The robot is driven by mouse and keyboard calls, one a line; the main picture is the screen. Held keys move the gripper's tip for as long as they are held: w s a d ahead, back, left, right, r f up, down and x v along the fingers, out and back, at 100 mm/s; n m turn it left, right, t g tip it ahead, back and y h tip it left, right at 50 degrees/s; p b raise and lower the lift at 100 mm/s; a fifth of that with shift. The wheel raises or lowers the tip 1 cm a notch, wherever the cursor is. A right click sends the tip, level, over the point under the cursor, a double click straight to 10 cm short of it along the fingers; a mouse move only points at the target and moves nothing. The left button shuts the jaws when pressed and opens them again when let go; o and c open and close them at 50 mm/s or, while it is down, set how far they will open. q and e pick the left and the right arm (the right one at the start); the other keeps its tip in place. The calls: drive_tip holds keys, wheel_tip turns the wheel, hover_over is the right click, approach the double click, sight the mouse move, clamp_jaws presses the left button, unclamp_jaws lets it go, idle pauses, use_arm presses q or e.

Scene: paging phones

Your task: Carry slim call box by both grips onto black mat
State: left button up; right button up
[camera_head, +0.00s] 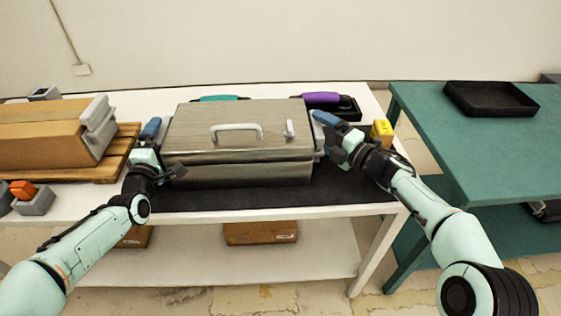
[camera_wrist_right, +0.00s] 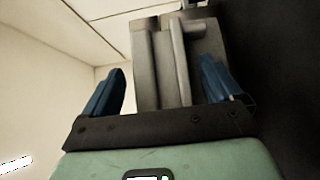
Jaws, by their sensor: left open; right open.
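The slim call box (camera_head: 240,135) is a grey metal case with a handle on its top. It appears to stand on the black mat (camera_head: 345,190), whose front strip and right part show. My left gripper (camera_head: 160,143) is open at the box's left side; the grip there is hidden. My right gripper (camera_head: 322,130) is open at the box's right side. In the right wrist view, the box's end with its upright grip (camera_wrist_right: 180,62) lies between the two blue fingers, with gaps beside them.
A brown box (camera_head: 45,140) on a wooden pallet stands at the left. Behind the call box are a teal item (camera_head: 220,98) and a purple handset (camera_head: 322,98). A yellow block (camera_head: 382,132) is near the right gripper. A green table (camera_head: 470,140) with a black tray (camera_head: 490,98) stands right.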

use_arm(q)
drive_tip(key=s, duration=1.1)
drive_tip(key=shift+s+a, duration=0.3)
drive_tip(key=shift+a, duration=0.1)
drive_tip(key=shift+s, duration=0.15)
use_arm(e)
drive_tip(key=shift+r, duration=0.15)
wheel_tip(320, 180, up, 10)
drive_tip(key=shift+r, duration=0.1)
use_arm(q)
wheel_tip(320, 180, up, 7)
drive_tip(key=p, duration=0.5)
use_arm(e)
wheel_tip(320, 180, up, 7)
drive_tip(key=s, duration=0.1)
drive_tip(key=shift+s, duration=0.25)
use_arm(q)
drive_tip(key=shift+r+p, duration=0.1)
drive_tip(key=shift+p, duration=0.2)
